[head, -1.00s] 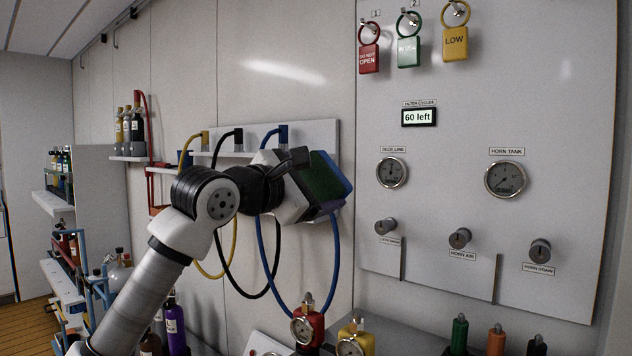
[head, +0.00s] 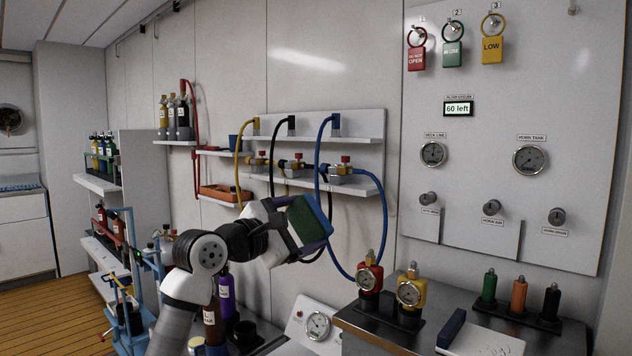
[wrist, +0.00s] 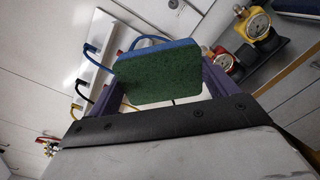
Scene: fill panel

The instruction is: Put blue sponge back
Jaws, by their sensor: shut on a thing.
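The blue sponge (head: 307,221) has a green scouring face and a blue back edge. It also shows in the wrist view (wrist: 158,77), green face toward the camera, between the purple fingers. My gripper (head: 311,232) is shut on it and holds it in the air in front of the wall shelves, left of the gauge panel. The sponge is tilted in the head view. It looks clear of the shelves and of the counter. Part of the far finger is hidden behind the sponge.
A wall shelf (head: 365,140) carries yellow, black and blue hoses that hang close behind the sponge. An orange tray (head: 222,194) sits on a lower shelf. Red and yellow gauge regulators (head: 369,279) stand on the grey counter (head: 375,322).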

